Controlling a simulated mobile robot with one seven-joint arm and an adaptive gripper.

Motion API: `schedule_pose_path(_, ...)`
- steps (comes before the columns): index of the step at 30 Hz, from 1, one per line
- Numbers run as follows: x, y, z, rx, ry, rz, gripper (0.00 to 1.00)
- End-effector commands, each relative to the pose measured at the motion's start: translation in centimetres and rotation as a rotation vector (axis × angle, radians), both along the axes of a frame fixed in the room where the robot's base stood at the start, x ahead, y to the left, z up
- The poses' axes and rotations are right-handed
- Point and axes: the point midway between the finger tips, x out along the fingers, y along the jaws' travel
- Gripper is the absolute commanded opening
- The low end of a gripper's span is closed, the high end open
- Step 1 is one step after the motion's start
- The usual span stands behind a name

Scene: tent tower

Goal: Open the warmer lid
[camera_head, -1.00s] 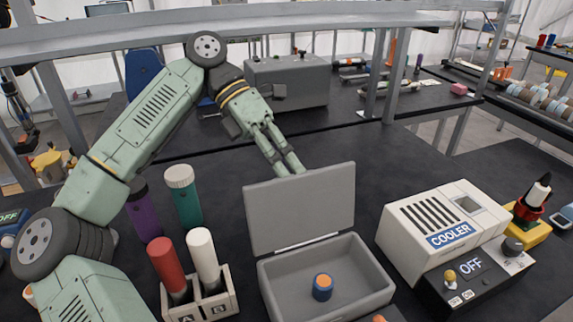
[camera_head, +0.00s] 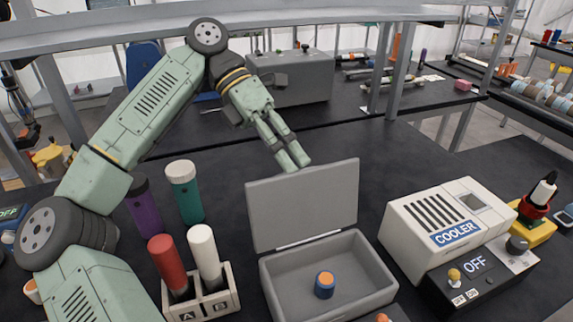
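A grey box, which I take for the warmer (camera_head: 384,285), stands at the front centre; no label shows on it. Its grey lid (camera_head: 303,205) stands up at the back edge, so the box is open. A blue cylinder with an orange top (camera_head: 324,284) stands inside. My gripper (camera_head: 294,164) is behind the lid's top edge, pointing down and to the right. Its two fingers lie close together with nothing visible between them, and they look shut.
A white cooler (camera_head: 408,228) marked OFF stands to the right. A rack (camera_head: 229,302) with a red and a white tube is to the left, with a purple bottle (camera_head: 147,210) and a teal bottle (camera_head: 187,200) behind it.

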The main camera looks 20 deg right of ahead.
Motion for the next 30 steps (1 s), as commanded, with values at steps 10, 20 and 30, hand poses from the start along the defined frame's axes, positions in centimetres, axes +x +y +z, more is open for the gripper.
schedule_pose_path(10, -0.1, 0.0, 6.6, 0.003, -0.002, -0.001, 0.3)
schedule_pose_path(20, -0.1, 0.0, 8.2, 0.0, 0.002, -0.004, 0.3)
schedule_pose_path(30, -0.1, 0.0, 8.1, 0.0, 0.001, -0.004, 0.3)
